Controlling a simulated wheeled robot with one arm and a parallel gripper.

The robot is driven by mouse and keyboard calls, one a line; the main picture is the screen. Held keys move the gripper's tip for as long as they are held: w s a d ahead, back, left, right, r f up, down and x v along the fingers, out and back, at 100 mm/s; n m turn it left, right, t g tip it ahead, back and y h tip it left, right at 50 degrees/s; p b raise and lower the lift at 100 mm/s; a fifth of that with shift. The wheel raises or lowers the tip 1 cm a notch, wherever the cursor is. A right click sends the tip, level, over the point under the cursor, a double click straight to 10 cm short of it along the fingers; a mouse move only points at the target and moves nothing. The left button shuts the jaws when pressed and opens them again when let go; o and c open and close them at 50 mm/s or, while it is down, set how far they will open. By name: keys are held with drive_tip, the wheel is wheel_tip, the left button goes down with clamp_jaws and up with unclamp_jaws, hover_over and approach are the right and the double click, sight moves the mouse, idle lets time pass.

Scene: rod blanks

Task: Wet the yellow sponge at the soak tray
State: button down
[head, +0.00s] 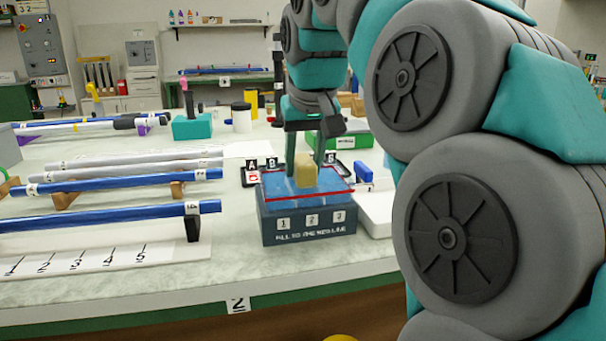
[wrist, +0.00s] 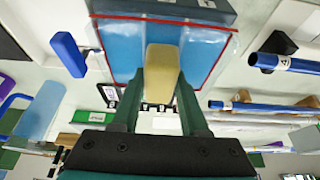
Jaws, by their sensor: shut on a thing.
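The yellow sponge (head: 306,172) is gripped between the two teal fingers of my gripper (head: 305,160). In the wrist view the sponge (wrist: 161,70) stands out beyond the fingertips (wrist: 159,88). The soak tray (head: 268,228) is a dark blue-grey box with a red line round its top, clear upper sides and blue water inside. Its front bears the numbers 1, 2 and 3 and writing about filling to the red line. The sponge is over the middle of the tray, within its outline in both views. I cannot tell whether its lower end touches the water.
Blue and grey rods (head: 120,182) lie on supports to the left. A blue block (head: 363,173) and a white block (head: 375,213) are close on the tray's right. A green box (head: 350,139) and a white jar (head: 241,117) stand behind. The bench front is clear.

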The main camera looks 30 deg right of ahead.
sight(301, 156)
drive_tip(key=shift+r+p, duration=1.3)
drive_tip(key=shift+r, duration=1.1)
drive_tip(key=shift+r, duration=0.1)
drive_tip(key=shift+r+p, duration=0.35)
drive_tip(key=shift+r, duration=1.55)
